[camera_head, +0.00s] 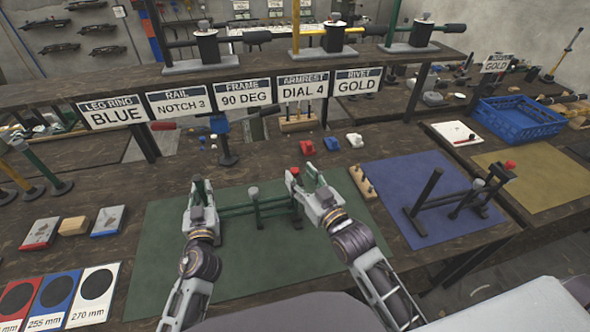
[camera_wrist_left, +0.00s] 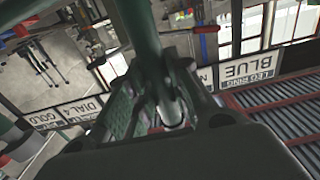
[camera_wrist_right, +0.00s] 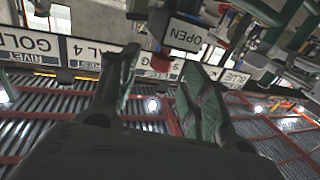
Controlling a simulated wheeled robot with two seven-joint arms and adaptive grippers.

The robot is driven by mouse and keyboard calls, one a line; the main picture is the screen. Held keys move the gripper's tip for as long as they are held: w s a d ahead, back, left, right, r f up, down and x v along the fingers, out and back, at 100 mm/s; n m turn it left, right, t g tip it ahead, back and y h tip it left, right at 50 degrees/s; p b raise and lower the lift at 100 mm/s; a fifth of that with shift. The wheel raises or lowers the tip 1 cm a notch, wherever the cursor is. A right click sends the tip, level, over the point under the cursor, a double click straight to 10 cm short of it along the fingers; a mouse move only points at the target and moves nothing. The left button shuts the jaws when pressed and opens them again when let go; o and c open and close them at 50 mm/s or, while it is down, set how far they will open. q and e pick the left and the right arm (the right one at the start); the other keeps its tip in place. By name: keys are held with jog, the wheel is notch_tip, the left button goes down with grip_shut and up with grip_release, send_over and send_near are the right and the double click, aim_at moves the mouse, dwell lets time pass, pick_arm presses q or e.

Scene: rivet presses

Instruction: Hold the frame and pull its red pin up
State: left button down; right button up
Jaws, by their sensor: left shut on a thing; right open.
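The green frame (camera_head: 235,210) stands upright on the green mat (camera_head: 165,240). My left gripper (camera_head: 201,188) is shut on its left end; in the left wrist view a green bar of the frame (camera_wrist_left: 140,35) runs into the jaws. My right gripper (camera_head: 304,178) is open at the frame's right end. The small red pin (camera_head: 295,171) shows by its left finger. In the right wrist view the red pin (camera_wrist_right: 162,57) appears ahead, in the gap between the open fingers (camera_wrist_right: 155,85), apart from their pads. The lower right end of the frame is partly hidden by my gripper.
A black frame (camera_head: 445,205) with a red knob stands on the blue mat (camera_head: 390,180) to the right. A blue crate (camera_head: 520,118) is further right.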

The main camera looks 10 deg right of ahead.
aim_at(297, 173)
jog(key=shift+x, duration=1.9)
grip_shut()
